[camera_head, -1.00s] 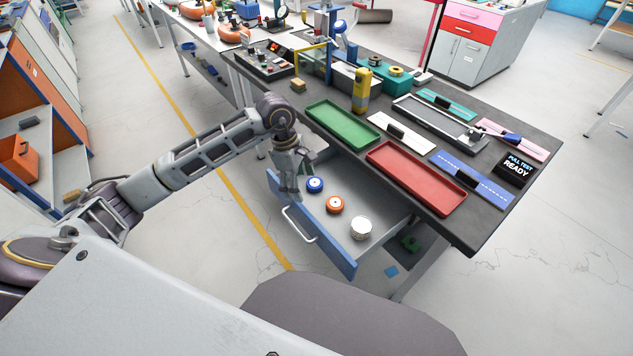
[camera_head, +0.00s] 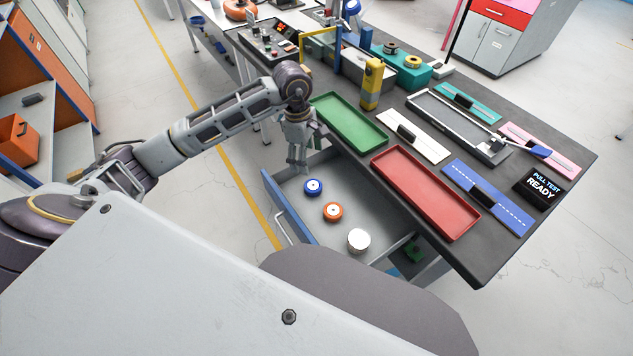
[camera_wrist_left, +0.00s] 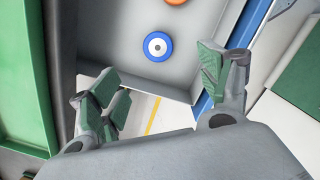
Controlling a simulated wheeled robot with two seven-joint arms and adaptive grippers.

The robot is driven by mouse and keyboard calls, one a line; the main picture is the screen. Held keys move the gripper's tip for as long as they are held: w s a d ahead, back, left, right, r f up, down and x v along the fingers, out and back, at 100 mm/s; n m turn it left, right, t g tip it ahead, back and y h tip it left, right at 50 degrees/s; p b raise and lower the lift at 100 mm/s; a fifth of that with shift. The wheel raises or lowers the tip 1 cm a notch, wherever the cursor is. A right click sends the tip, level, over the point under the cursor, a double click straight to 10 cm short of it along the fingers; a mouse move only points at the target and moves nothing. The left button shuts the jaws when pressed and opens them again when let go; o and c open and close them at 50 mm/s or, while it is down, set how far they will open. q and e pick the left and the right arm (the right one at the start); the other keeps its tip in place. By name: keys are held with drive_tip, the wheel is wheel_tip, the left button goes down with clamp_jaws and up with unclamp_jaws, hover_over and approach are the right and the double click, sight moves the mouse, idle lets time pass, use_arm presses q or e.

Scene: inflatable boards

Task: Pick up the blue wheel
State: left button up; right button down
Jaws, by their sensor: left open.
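The blue wheel (camera_head: 313,187), with a white centre, lies flat in the open drawer (camera_head: 335,240) near its left end. It also shows in the left wrist view (camera_wrist_left: 157,47), beyond the fingertips. My left gripper (camera_head: 298,163) hangs above the drawer's far left part, behind and a little left of the wheel in the head view. In the left wrist view its green-padded fingers (camera_wrist_left: 160,80) are spread wide with nothing between them. The wheel is clear of both fingers. My right gripper is not in view.
An orange wheel (camera_head: 333,211) and a white wheel (camera_head: 358,240) lie in the same drawer. The green tray (camera_head: 349,122) and red tray (camera_head: 425,192) sit on the dark bench top (camera_head: 480,255) beside it. The drawer's blue front (camera_head: 287,208) borders it on the left.

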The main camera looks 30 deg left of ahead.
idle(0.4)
use_arm(q)
hover_over(313, 185)
drive_tip(key=f, duration=0.8)
drive_tip(key=shift+s+a+f, duration=0.2)
drive_tip(key=shift+s, duration=0.1)
drive_tip(key=shift+f, duration=0.1)
drive_tip(key=shift+w+d+f, duration=0.1)
drive_tip(key=shift+w+f, duration=0.05)
drive_tip(key=shift+f, duration=1.15)
drive_tip(key=shift+w+d+f, duration=0.1)
drive_tip(key=shift+w+f, duration=0.05)
drive_tip(key=shift+f, duration=1.1)
drive_tip(key=c, duration=1.2)
drive_tip(key=shift+r, duration=0.1)
drive_tip(key=shift+r, duration=4.9)
